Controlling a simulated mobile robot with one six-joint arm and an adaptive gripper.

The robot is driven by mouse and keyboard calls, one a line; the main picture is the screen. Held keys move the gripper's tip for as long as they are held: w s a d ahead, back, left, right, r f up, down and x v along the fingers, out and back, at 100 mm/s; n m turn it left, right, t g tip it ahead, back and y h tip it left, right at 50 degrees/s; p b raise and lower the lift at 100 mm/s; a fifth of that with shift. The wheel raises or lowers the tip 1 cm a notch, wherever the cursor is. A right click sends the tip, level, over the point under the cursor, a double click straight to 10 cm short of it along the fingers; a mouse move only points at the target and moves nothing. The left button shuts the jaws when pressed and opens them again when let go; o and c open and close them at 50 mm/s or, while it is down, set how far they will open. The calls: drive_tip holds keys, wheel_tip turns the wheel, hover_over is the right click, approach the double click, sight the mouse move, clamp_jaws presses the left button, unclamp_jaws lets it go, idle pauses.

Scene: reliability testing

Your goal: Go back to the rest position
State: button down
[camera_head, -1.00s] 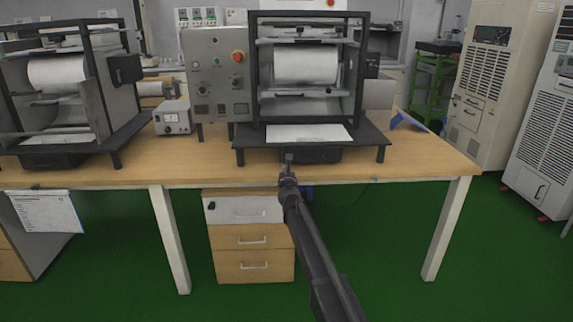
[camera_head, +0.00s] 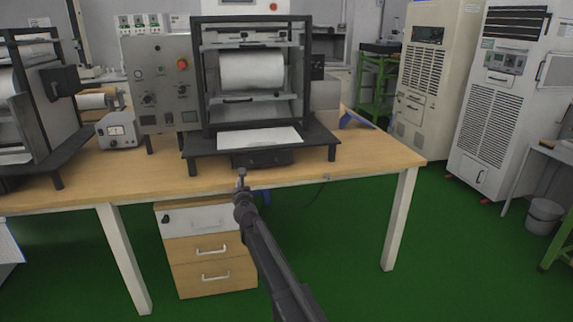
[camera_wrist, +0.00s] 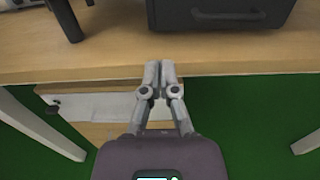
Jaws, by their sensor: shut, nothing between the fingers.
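My gripper (camera_head: 241,176) is at the front edge of the wooden workbench (camera_head: 370,164), in front of the black-framed test machine. In the wrist view the two grey fingers of my gripper (camera_wrist: 159,68) are together at the tips, with nothing between them. They point at the bench's front edge (camera_wrist: 225,63). The gripper looks close to the edge; whether it touches cannot be told. My arm reaches in from the bottom of the head view.
The test machine (camera_head: 325,142) with a white roll stands on the bench, beside a control panel (camera_head: 160,85) with a red button. A drawer unit (camera_head: 210,262) is below. Tall cabinets (camera_head: 490,115) stand at right. Green floor (camera_head: 460,260) is open at front right.

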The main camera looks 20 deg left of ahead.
drive_tip(key=w+d+f+m+h, duration=0.2)
drive_tip(key=d+m+h, duration=0.3)
drive_tip(key=d, duration=0.6)
drive_tip(key=w+d+f+m+h, duration=0.1)
drive_tip(key=w+d+m+h, duration=0.15)
drive_tip(key=d+m, duration=0.75)
drive_tip(key=s+d+f+m+g+h, duration=0.25)
drive_tip(key=d+m, duration=0.25)
drive_tip(key=d, duration=0.6)
drive_tip(key=s+d+f+m+g+h, duration=0.2)
drive_tip(key=d+f+m+h, duration=0.15)
drive_tip(key=d, duration=0.75)
drive_tip(key=s+d+f+m+g, duration=0.3)
drive_tip(key=s+d+f+m, duration=0.1)
drive_tip(key=s+d+m, duration=0.3)
drive_tip(key=s+d+f+m+g, duration=0.35)
drive_tip(key=s+d, duration=0.25)
drive_tip(key=d, duration=0.2)
drive_tip(key=s+d+f+m+g+y, duration=0.1)
drive_tip(key=s+d+m+g+y, duration=0.1)
drive_tip(key=s+m, duration=0.35)
drive_tip(key=s+d+f+m+g+y, duration=0.1)
drive_tip(key=s+d+m+g+y, duration=0.15)
drive_tip(key=s, duration=0.65)
wheel_tip(320, 180, up, 30)
drive_tip(key=p, duration=3)
drive_tip(key=shift+w, duration=0.3)
